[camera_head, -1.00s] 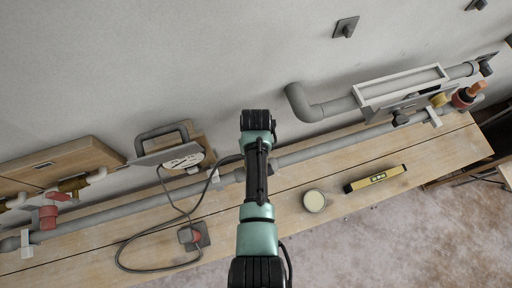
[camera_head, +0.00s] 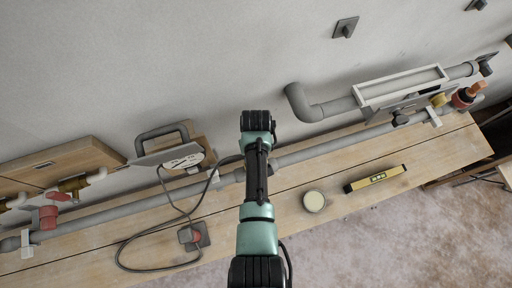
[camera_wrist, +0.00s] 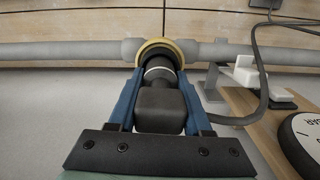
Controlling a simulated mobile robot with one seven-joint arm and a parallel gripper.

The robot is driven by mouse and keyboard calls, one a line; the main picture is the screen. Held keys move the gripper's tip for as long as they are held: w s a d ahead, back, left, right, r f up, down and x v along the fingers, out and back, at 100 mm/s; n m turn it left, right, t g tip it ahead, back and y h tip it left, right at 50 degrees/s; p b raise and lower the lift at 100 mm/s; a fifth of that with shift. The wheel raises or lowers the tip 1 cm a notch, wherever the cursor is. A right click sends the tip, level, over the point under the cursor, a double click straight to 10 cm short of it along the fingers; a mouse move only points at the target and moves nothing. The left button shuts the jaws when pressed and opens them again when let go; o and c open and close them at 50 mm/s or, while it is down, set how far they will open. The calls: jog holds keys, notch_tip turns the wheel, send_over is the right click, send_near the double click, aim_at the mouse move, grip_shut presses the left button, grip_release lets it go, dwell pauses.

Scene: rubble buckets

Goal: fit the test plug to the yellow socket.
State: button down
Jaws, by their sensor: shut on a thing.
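In the wrist view my gripper (camera_wrist: 160,78) has its blue fingers closed on both sides of the test plug (camera_wrist: 160,108), a dark, blocky body with a pale band and a round black front. The yellow socket (camera_wrist: 188,48) shows as a yellow ring straight ahead, on the grey pipe. The plug's front overlaps the ring's opening and lines up with its middle. I cannot tell how deep it sits, because the plug hides the opening. In the head view my arm hides the gripper, the plug and this socket.
A grey pipe (camera_head: 320,150) runs along the wooden bench (camera_head: 270,205). A round tin (camera_head: 314,201) and yellow level (camera_head: 375,179) lie to the right. A white bracket (camera_wrist: 246,75) stands right of the plug.

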jog(key=shift+f+b, duration=0.4)
jog(key=shift+f, duration=0.15)
jog(key=shift+r+p, duration=0.7)
jog(key=shift+p, duration=0.05)
dwell(0.4)
jog(key=shift+c, duration=1.3)
grip_release()
jog(key=shift+r, duration=0.1)
notch_tip(320, 180, up, 13)
jog(key=shift+f+b, duration=0.1)
jog(key=shift+b, duration=0.8)
